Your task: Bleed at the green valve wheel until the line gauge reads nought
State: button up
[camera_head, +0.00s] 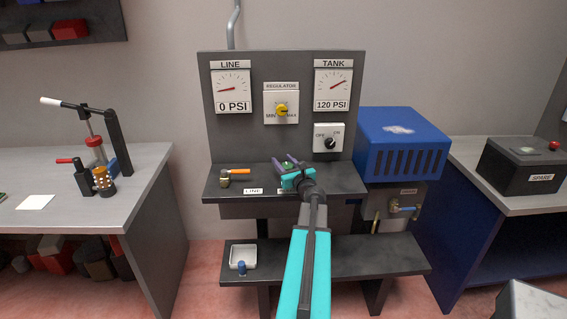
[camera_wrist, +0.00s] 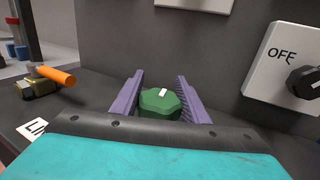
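The green valve wheel (camera_wrist: 161,103), with a white mark on top, sits between the two purple fingers of my gripper (camera_wrist: 160,90) in the wrist view. The fingers flank it closely; I cannot tell whether both touch it. In the head view my gripper (camera_head: 286,163) is over the bench shelf and largely hides the wheel (camera_head: 302,165). The line gauge (camera_head: 232,91) on the grey panel reads 0 PSI. The tank gauge (camera_head: 333,89) to its right reads 120 PSI.
A brass valve with an orange handle (camera_head: 235,173) lies left of my gripper. The regulator's yellow knob (camera_head: 281,110) and the off/on switch (camera_head: 329,138) are on the panel. A blue slatted box (camera_head: 403,140) stands close on the right. A white tray (camera_head: 243,257) is on the lower shelf.

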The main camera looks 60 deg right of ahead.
aim_at(289, 168)
jog(key=shift+m+g+h+b, duration=0.4)
jog(key=shift+m+h+b, duration=0.15)
jog(key=shift+b, duration=0.45)
jog(key=shift+s+d+h, duration=0.15)
jog(key=shift+d+h, duration=0.05)
jog(key=shift+h, duration=0.15)
jog(key=o, duration=1.1)
jog(key=shift+a, duration=0.1)
jog(key=shift+b+v, duration=1.05)
jog(key=shift+v, duration=3.25)
jog(key=shift+r+p, duration=0.35)
jog(key=shift+p, duration=0.85)
